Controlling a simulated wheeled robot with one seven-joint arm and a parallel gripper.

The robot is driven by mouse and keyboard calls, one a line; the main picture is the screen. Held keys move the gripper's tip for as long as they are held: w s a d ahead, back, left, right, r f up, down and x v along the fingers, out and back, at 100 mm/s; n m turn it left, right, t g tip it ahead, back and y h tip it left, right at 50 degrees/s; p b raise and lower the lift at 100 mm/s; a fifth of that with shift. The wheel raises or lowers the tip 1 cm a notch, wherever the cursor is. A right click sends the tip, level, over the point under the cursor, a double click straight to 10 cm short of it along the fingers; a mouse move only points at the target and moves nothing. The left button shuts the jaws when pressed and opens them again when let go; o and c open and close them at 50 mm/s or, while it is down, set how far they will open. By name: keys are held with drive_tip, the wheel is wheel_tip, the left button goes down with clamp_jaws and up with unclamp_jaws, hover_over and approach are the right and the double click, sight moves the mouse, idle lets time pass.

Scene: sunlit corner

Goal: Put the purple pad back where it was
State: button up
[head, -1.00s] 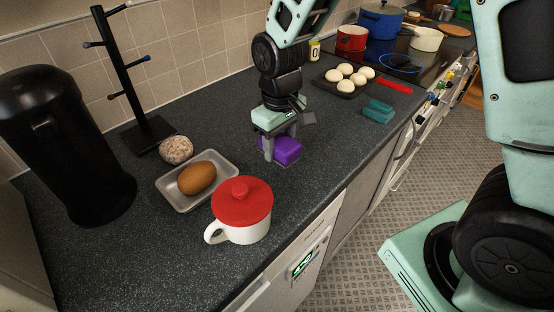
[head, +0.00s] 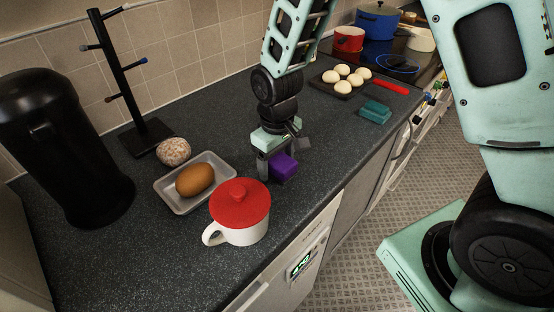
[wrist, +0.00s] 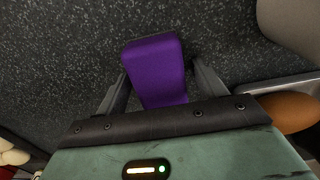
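The purple pad (head: 284,168) is a small block at the counter's middle, between my gripper's fingers. One finger hides part of the pad in the head view.
A red-lidded white mug (head: 240,212) and a grey tray (head: 182,205) with a brown oval item (head: 195,180) stand left of my gripper. A teal block (head: 375,112) and a dark tray of pale rolls (head: 343,95) lie beyond.

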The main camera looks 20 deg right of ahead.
sight(277, 157)
wheel_tip(277, 157, up, 12)
drive_tip(key=s+a+n, duration=0.1)
drive_tip(key=s+a, duration=0.2)
drive_tip(key=s, duration=0.7)
drive_tip(key=s+a+r+n, duration=0.1)
drive_tip(key=s+a+n, duration=0.1)
drive_tip(key=s, duration=0.9)
drive_tip(key=shift+a+r+y, duration=0.25)
drive_tip(key=shift+a+y, duration=0.05)
drive_tip(key=shift+a, duration=0.35)
